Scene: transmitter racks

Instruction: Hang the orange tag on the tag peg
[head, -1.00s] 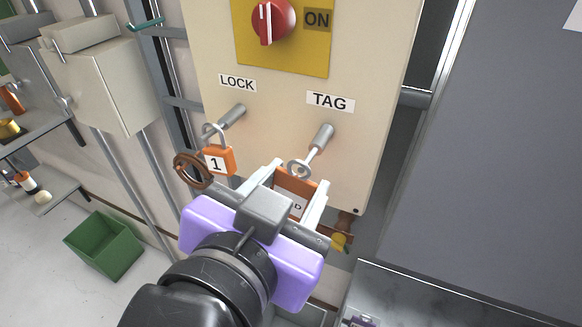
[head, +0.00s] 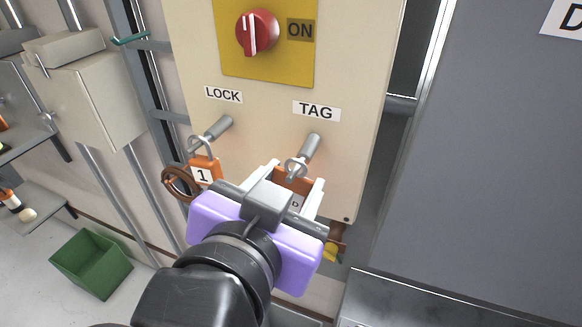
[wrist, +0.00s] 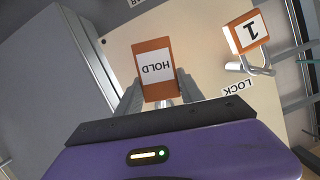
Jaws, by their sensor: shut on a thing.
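My gripper (head: 296,176) is shut on the orange tag (head: 291,185), just below the tag peg (head: 309,147). In the wrist view the orange tag (wrist: 155,52) shows a white panel reading HOLD, upside down, between the fingers. The tag's metal ring (head: 294,169) overlaps the peg's lower, near end in the head view. I cannot tell whether the ring is around the peg or only in front of it. The TAG label (head: 316,111) is above the peg. My gripper hides part of the tag in the head view.
An orange padlock marked 1 (head: 203,174) hangs at the lock peg (head: 215,128), close left of my gripper, with a brown ring (head: 178,182) beside it. A red switch (head: 257,32) is above. A green bin (head: 91,264) stands on the floor at left.

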